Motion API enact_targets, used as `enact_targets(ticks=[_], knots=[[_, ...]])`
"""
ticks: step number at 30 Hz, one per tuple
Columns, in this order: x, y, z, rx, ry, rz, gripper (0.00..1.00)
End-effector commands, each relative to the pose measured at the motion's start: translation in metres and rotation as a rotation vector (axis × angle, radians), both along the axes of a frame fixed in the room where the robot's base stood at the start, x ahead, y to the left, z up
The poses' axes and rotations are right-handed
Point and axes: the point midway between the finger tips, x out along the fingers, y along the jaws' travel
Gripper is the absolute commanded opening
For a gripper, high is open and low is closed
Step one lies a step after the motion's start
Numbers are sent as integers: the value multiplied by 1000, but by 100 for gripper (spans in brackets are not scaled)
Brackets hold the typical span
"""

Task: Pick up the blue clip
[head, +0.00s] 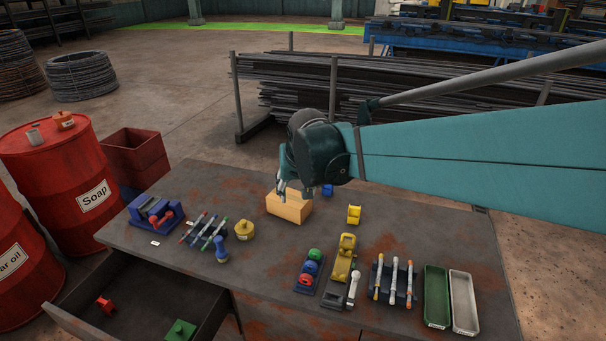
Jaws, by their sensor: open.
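A small blue object (328,190), which looks like the blue clip, lies on the workbench just right of and behind the wooden block. It is small in this view and partly covered by my arm's end, so its exact shape is unclear. My gripper (281,193) is open and points down over the left end of the wooden block (289,207). It is left of the blue object and apart from it. I cannot tell whether the fingertips touch the block.
The grey workbench (190,261) holds a yellow clip-like piece (354,214), a yellow tape dispenser (342,259), pen racks, a blue stamp (221,249), a green tray (437,297) and a white tray (464,302). An open drawer (140,316) juts out at front left.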

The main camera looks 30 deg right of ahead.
Motion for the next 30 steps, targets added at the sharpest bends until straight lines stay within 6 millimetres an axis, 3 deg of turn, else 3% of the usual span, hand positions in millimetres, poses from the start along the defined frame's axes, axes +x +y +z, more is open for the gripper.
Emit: enact_targets(ticks=[17, 30], knots=[[91, -68, -17, 17, 39, -159, 44], [152, -125, -51, 27, 66, -280, 44]])
